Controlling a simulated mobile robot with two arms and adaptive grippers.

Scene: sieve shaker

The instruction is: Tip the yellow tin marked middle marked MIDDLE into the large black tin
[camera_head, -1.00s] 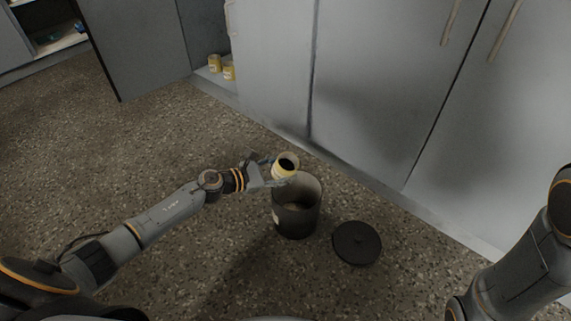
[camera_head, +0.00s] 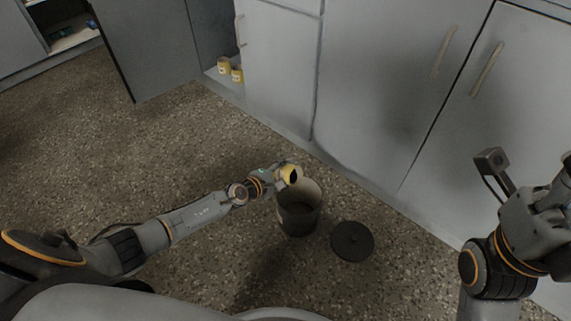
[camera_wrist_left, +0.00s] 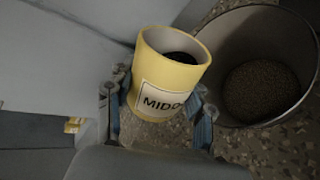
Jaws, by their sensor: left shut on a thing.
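The yellow tin (camera_head: 287,173) is held at the rim of the large black tin (camera_head: 298,221), tilted with its dark mouth toward it. In the left wrist view the yellow tin (camera_wrist_left: 170,78) shows a label, partly hidden, reading "MIDD". My left gripper (camera_head: 274,176) is shut on the yellow tin; its fingers (camera_wrist_left: 158,112) lie on either side of it. The large black tin stands upright and open on the floor. In the left wrist view, grainy material lies inside the large black tin (camera_wrist_left: 218,50). My right arm is at the right; its fingertips are not clear.
A round black lid (camera_head: 352,241) lies on the floor right of the large black tin. Grey cabinets (camera_head: 375,90) line the far side. Speckled floor is free at the left.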

